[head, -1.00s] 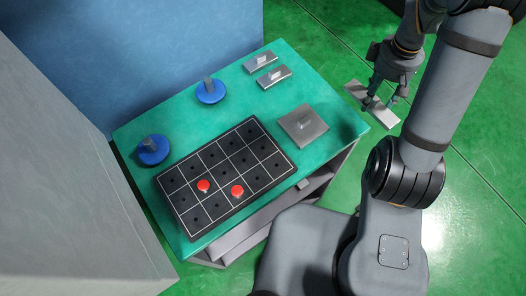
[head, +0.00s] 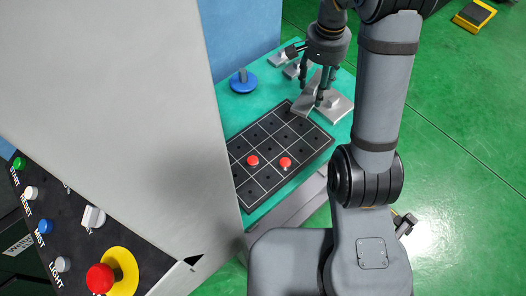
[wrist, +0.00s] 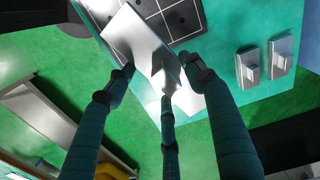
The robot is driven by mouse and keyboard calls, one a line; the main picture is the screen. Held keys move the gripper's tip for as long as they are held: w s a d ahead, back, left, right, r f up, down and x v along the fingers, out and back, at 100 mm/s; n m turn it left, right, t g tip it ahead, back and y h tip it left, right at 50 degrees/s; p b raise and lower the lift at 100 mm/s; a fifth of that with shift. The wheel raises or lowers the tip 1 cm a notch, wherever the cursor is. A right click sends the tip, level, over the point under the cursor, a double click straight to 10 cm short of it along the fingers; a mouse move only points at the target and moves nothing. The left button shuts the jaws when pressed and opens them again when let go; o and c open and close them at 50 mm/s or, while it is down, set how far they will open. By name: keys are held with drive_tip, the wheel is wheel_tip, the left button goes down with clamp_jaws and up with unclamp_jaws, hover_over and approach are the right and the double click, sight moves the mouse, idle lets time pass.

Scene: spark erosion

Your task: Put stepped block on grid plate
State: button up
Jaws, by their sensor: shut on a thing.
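My gripper (head: 313,94) is shut on a pale grey metal block, taken as the stepped block (head: 302,109), with its fingers pointing down. In the wrist view the block (wrist: 138,38) is a long, bright, tilted slab between the fingers (wrist: 160,76). Its underside and any contact below it are hidden. The black grid plate (head: 262,144) lies on the teal table, with white lines, dark holes and two red buttons. The block is over or beside its far right corner; its height cannot be told. The plate (wrist: 182,16) also shows at the top of the wrist view, partly covered.
Two small handled blocks (wrist: 248,66) (wrist: 281,57) and a blue round piece (head: 243,84) stand farther back. A large grey cabinet wall (head: 110,90) hides the table's left side.

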drive_tip(key=m, duration=0.3)
drive_tip(key=shift+s+d, duration=0.1)
drive_tip(key=shift+s, duration=0.05)
drive_tip(key=shift+s+a+f+m, duration=0.15)
drive_tip(key=shift+a+m, duration=0.15)
drive_tip(key=shift+a, duration=0.1)
drive_tip(key=p, duration=0.2)
hover_over(273, 125)
wheel_tip(273, 125, down, 7)
drive_tip(key=shift+d+r, duration=0.1)
wheel_tip(273, 125, down, 3)
drive_tip(key=shift+s+p, duration=0.1)
drive_tip(key=shift+p, duration=0.4)
drive_tip(key=shift+f, duration=0.45)
drive_tip(key=shift+f, duration=0.1)
drive_tip(key=shift+f, duration=0.15)
drive_tip(key=o, duration=1.5)
drive_tip(key=shift+o, duration=0.2)
